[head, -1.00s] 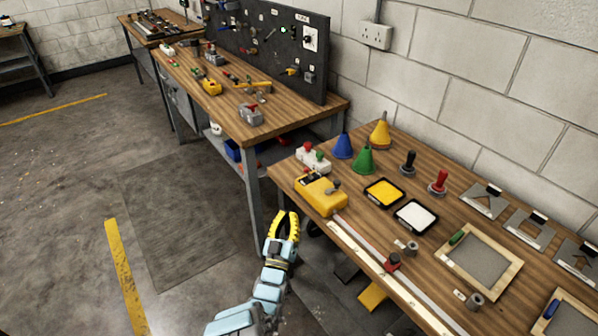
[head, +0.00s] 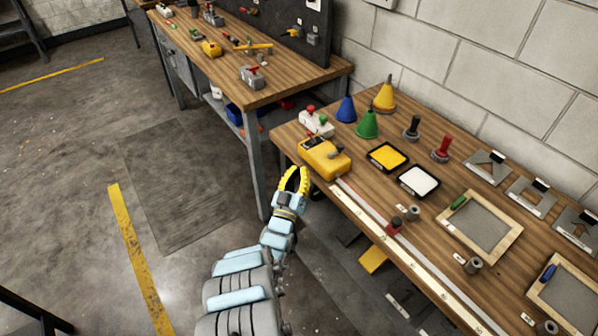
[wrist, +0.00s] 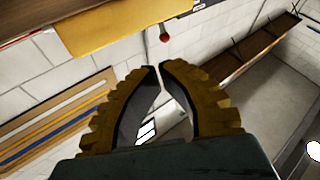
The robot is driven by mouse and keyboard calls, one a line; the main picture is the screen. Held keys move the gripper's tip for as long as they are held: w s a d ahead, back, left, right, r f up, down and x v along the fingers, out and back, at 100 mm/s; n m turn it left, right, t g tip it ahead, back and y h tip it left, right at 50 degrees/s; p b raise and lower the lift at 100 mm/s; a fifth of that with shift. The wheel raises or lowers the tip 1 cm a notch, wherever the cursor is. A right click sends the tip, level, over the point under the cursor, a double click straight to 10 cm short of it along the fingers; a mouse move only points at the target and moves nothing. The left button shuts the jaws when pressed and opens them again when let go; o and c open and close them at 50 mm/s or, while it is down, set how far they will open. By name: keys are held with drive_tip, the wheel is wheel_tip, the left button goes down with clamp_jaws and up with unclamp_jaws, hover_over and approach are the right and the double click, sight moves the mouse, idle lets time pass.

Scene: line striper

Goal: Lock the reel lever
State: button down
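The yellow box-shaped unit (head: 325,158), which looks like the reel, sits at the near left corner of the right bench. A dark grey knob or lever (head: 337,150) shows on its top; I cannot tell its setting. My gripper (head: 298,171) is just off the bench corner, left of and slightly below the yellow unit in the picture, apart from it. In the wrist view its curved yellow fingers (wrist: 158,66) have a small gap at the tips and nothing between them. Above them, a yellow surface (wrist: 110,25) shows, with a red ball (wrist: 165,38) on a short stem.
Another workbench (head: 235,85) stands behind left. Open floor lies left.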

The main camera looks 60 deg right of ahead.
drive_tip(key=shift+b+x, duration=1.1)
drive_tip(key=shift+x, duration=4.3)
